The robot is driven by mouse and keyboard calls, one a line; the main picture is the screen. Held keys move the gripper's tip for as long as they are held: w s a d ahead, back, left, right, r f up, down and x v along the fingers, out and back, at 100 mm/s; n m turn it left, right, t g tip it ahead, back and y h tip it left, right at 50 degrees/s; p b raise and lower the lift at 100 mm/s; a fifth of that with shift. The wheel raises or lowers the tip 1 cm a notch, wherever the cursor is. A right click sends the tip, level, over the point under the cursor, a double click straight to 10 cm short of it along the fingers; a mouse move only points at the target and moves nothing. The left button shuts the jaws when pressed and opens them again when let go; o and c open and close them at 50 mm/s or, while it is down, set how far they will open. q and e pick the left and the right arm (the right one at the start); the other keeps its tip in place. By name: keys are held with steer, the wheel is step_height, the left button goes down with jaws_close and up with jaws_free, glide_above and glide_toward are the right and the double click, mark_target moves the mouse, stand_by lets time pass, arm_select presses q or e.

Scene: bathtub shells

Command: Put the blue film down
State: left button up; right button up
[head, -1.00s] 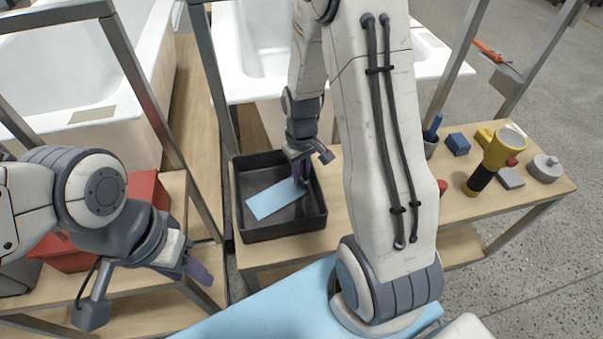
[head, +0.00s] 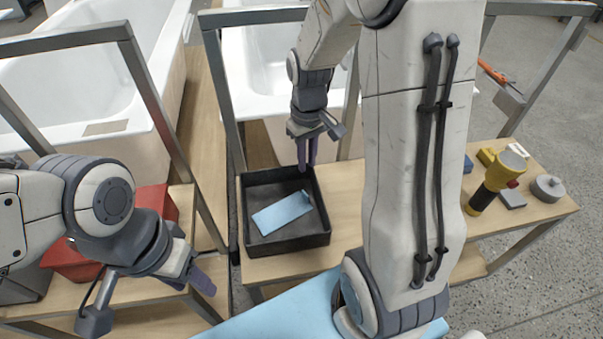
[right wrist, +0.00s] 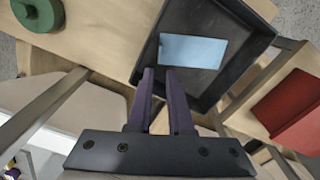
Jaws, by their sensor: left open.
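The blue film (head: 283,212) is a light blue rectangle lying in the black tray (head: 318,240), with one end turned up. It also shows in the right wrist view (right wrist: 193,50), lying within the black tray (right wrist: 178,15). My right gripper (head: 307,168) is above the tray's far right side, clear of the film. Its two purple fingers (right wrist: 163,72) are apart with nothing between them. My left gripper (head: 205,285) is open at the lower left, beside the red bin, away from the film.
A red bin (head: 155,205) stands on the left bench. On the right bench are a yellow and black tool (head: 492,182), a grey round disc (head: 548,187) and a small grey block (head: 512,199). White bathtub shells (head: 85,70) stand behind. A light blue surface (head: 285,315) lies in front.

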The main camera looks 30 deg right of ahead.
steer(key=s+a+r+n, duration=0.35)
steer(key=s+a, duration=0.25)
steer(key=a, duration=0.6)
steer(key=s+a+r+n, duration=0.1)
steer(key=s+a, duration=0.2)
steer(key=s, duration=0.3)
steer(key=s+a+r+n+y, duration=0.1)
steer(key=s+a, duration=0.3)
steer(key=s, duration=0.3)
steer(key=shift+a+r, duration=0.15)
steer(key=shift+a, duration=0.15)
steer(key=shift+r+n, duration=0.1)
steer(key=shift+n, duration=0.15)
